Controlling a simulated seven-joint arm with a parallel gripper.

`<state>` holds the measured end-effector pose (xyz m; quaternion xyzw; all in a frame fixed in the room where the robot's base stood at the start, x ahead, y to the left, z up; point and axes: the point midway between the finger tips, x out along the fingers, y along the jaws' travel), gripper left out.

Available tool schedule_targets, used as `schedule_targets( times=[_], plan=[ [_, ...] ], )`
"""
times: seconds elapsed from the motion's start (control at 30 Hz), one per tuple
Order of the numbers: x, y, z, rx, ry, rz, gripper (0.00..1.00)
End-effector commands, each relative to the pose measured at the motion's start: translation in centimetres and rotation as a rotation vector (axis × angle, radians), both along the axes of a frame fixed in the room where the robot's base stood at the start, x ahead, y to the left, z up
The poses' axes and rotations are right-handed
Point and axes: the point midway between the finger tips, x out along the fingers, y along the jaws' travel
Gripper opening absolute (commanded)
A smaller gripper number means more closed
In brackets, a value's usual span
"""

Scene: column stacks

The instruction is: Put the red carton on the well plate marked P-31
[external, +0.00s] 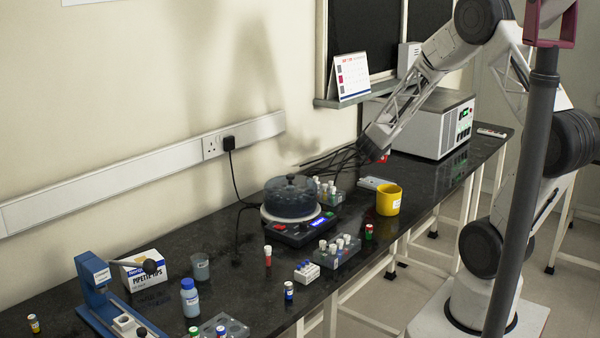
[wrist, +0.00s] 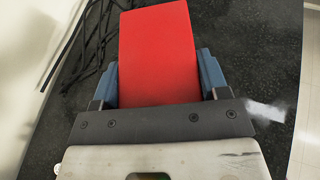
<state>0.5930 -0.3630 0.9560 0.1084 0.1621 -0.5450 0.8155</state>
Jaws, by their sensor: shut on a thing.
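The red carton (wrist: 157,50) fills the upper middle of the wrist view, between the two blue-grey fingers of my gripper (wrist: 158,78). My gripper is shut on it. In the external view only a small red part of the carton (external: 387,158) shows beneath my gripper (external: 381,154), over the far half of the bench near the wall; the rest is hidden. A flat grey plate-like item (external: 374,183) lies below, beside the yellow pot. Another flat pale item (external: 491,132) with a red mark lies at the bench's far end. I cannot read P-31 on either.
A white instrument box (external: 432,125) stands behind my gripper. A yellow pot (external: 389,200), tube racks (external: 336,252) and a round-lidded device (external: 290,200) stand nearer. Black cables (wrist: 88,45) run along the wall side. Dark bench (wrist: 265,60) to the carton's right is clear.

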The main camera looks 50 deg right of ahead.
Motion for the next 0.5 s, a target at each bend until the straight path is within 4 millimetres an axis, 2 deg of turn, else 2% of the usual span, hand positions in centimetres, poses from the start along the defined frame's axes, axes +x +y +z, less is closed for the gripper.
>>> schedule_targets(
  times=[0.3, 0.5],
  plan=[
    [0.0, 0.0, -4.0, 0.000, 0.000, -0.001, 0.41],
    [0.0, 0.0, -4.5, -0.001, -0.001, 0.000, 0.41]
  ],
)
